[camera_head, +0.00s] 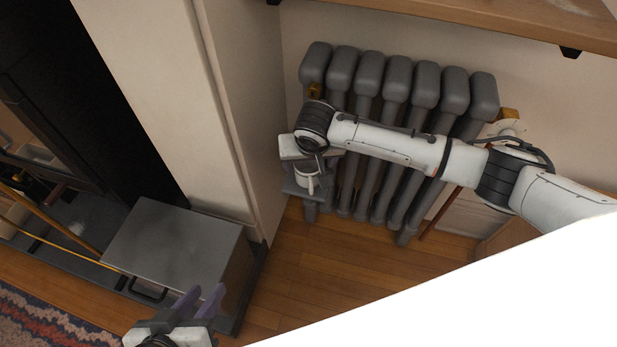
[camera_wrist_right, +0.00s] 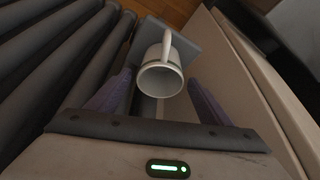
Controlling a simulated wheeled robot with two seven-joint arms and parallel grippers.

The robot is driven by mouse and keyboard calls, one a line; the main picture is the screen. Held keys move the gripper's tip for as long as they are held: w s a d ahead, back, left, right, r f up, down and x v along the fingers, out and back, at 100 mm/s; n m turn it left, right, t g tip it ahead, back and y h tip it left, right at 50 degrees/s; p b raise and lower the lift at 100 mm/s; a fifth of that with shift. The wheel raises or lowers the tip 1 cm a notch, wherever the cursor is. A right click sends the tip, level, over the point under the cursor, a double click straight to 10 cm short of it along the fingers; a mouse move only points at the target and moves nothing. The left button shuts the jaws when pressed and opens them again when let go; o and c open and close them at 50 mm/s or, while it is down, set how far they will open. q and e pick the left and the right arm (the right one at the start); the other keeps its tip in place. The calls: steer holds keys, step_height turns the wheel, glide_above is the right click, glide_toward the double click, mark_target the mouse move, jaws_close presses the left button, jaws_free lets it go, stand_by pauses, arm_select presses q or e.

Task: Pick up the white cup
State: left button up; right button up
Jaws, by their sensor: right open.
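The white cup (camera_head: 307,177) stands on a small grey platform (camera_head: 289,187) by the radiator's left end, in the head view. It also shows in the right wrist view (camera_wrist_right: 160,78), with its handle pointing up the picture, away from the gripper. My right gripper (camera_wrist_right: 158,98) is open, its two purple fingers on either side of the cup with gaps to both. I cannot tell how deep the cup sits between them. In the head view the right gripper's body partly hides the cup. My left gripper (camera_head: 200,298) is open and empty, low at the left.
A dark grey radiator (camera_head: 398,90) stands right beside my right gripper. A pale wall corner (camera_head: 240,110) rises on the other side. A grey metal box (camera_head: 172,245) sits near my left gripper. A wooden shelf (camera_head: 480,22) is above. Wooden floor (camera_head: 320,265) is clear.

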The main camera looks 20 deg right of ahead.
steer(key=shift+x, duration=1.05)
steer(key=c, duration=1.2)
steer(key=shift+r, duration=0.1)
steer(key=shift+c, duration=0.2)
